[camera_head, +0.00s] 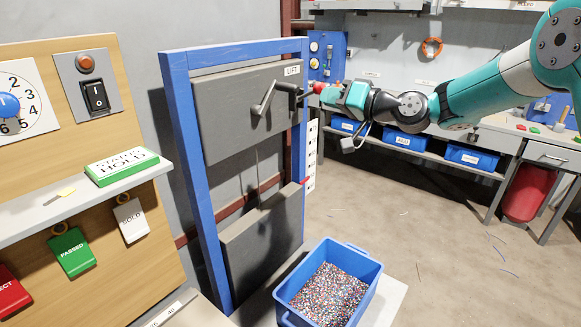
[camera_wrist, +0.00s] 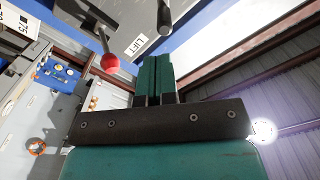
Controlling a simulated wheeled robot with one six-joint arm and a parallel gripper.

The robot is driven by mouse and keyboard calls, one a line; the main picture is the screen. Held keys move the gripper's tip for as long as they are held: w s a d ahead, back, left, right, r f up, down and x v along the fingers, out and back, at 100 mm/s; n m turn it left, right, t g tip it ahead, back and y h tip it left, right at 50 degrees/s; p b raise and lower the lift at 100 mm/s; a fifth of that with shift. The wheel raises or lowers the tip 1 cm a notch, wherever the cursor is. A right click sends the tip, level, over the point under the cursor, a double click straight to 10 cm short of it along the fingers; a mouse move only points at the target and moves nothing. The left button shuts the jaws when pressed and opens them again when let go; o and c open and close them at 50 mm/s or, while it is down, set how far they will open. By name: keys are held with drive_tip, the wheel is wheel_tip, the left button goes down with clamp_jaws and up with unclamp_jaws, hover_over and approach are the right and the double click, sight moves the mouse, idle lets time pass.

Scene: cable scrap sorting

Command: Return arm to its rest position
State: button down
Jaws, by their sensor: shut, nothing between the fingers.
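My teal arm (camera_head: 490,95) reaches in from the right in the head view, held level above the floor. My gripper (camera_head: 332,96) is at its left end, beside the red ball knob (camera_head: 318,87) of the lift panel's lever. In the wrist view the two dark green fingers of my gripper (camera_wrist: 155,62) lie together, with nothing between them. The red knob (camera_wrist: 110,62) shows there to the left of the fingers, apart from them in the picture. The LIFT label (camera_head: 292,71) is on the grey upper panel (camera_head: 225,115).
A blue-framed stand (camera_head: 180,130) holds the panel and a crank handle (camera_head: 263,98). A blue bin (camera_head: 368,262) of coloured granules stands below. A wooden board with tags (camera_head: 70,250) is at left. A workbench (camera_head: 500,140) with blue bins stands behind my arm. Open floor lies at right.

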drive_tip(key=s+a+n+g+h, duration=0.1)
drive_tip(key=s+a+g+h, duration=0.15)
drive_tip(key=s, duration=0.55)
drive_tip(key=s+a+n+g+h, duration=0.1)
drive_tip(key=s+a+n+g, duration=0.15)
drive_tip(key=s, duration=0.65)
drive_tip(key=s+d+f+g+h, duration=0.2)
drive_tip(key=s+d, duration=0.1)
drive_tip(key=s, duration=0.5)
drive_tip(key=s+d+f+g+h, duration=0.2)
drive_tip(key=s+d, duration=0.2)
drive_tip(key=s, duration=0.5)
drive_tip(key=s+d+f+g+h, duration=0.2)
drive_tip(key=s+d+f, duration=0.1)
drive_tip(key=s, duration=0.5)
drive_tip(key=shift+s+d, duration=0.3)
drive_tip(key=shift+f, duration=0.1)
